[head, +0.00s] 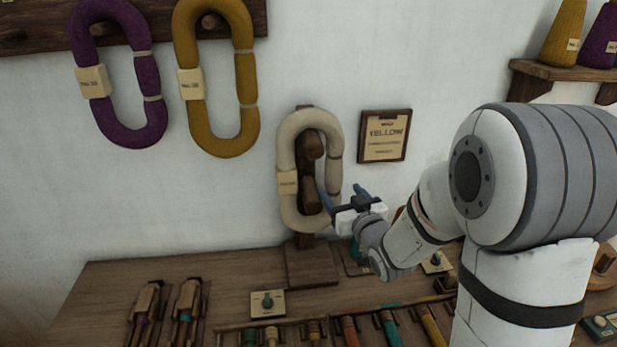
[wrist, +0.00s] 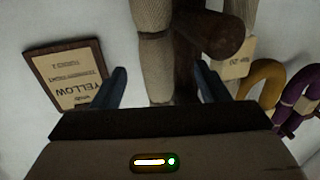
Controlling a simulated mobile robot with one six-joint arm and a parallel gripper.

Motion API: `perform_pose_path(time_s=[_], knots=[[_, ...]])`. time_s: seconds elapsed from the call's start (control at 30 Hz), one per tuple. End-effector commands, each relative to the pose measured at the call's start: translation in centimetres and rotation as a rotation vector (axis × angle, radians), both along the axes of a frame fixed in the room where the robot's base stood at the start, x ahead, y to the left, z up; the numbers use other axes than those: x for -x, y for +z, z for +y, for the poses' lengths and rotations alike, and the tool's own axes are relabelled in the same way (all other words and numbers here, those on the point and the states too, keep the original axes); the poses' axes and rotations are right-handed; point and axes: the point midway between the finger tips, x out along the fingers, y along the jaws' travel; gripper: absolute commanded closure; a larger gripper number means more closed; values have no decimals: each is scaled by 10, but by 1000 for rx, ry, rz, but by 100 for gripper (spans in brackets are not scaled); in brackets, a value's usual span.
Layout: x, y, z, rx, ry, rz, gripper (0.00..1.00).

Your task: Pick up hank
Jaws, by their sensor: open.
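A cream hank (head: 285,152) with a paper label hangs in an upright loop on the pegs of a dark wooden stand (head: 312,265). My gripper (head: 344,193) is at the hank's lower right side, its blue fingers open. In the wrist view, one strand of the cream hank (wrist: 155,62) runs between the open fingers (wrist: 160,80), with gaps visible; depth is hard to judge. A purple hank (head: 82,45) and a mustard-yellow hank (head: 186,45) hang from the wall rail at upper left.
A framed sign reading YELLOW (head: 385,135) hangs on the wall right of the stand. A wooden peg (wrist: 215,35) is close to one finger in the wrist view. The table (head: 105,275) holds wooden shuttles, coloured bobbins and small switch plates. A shelf (head: 560,72) with cones is at upper right.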

Motion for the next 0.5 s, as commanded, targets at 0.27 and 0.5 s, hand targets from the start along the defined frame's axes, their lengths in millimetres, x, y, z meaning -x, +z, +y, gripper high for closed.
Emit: perform_pose_path(time_s=[0.27, 0.5], knots=[[-33, 3, 11, 0, 0, 1, 32], [-62, 4, 22, 1, 0, 3, 32]])
